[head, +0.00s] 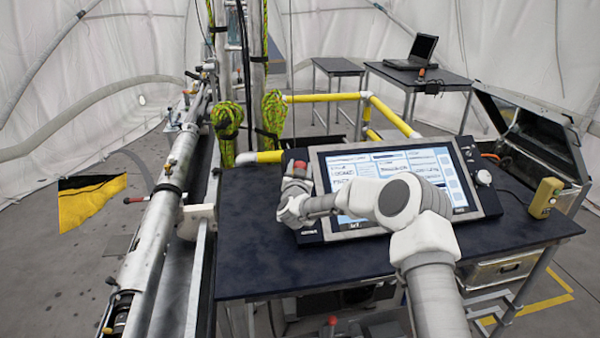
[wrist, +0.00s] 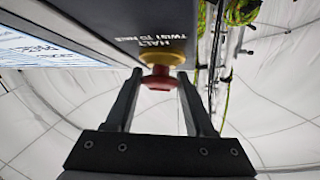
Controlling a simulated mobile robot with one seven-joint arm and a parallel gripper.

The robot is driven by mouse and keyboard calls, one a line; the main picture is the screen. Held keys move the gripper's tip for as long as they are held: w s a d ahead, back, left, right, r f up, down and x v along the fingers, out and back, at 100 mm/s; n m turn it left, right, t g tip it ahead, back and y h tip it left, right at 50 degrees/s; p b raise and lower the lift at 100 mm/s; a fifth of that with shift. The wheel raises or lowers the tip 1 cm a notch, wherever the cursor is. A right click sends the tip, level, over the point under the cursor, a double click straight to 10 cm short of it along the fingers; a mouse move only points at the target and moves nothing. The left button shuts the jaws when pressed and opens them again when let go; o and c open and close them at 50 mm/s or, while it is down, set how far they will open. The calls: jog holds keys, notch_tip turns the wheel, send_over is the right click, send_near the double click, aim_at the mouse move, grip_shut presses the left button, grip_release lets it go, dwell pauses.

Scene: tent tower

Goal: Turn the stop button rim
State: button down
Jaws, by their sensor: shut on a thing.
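The stop button has a red cap (wrist: 160,83) on a yellow collar (wrist: 162,60), mounted on the dark face of the console, by the lettering "HALT". In the wrist view my gripper (wrist: 158,80) has one finger on each side of the red rim and is shut on it. In the head view the red cap (head: 300,167) shows at the left end of the console (head: 484,190), with my gripper (head: 298,178) at it. My wrist hides most of the button there.
The console stands on a dark table (head: 260,265). A long metal pole (head: 160,225) runs along the left.

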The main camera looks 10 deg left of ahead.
jog(key=shift+m+h, duration=1.1)
jog(key=shift+b, duration=0.3)
jog(key=shift+c, duration=1.3)
grip_release()
jog(key=s+a+b, duration=0.1)
jog(key=s+b, duration=0.1)
jog(key=s, duration=1.5)
jog(key=shift+s+a+r, duration=0.15)
jog(key=shift+a+r, duration=0.25)
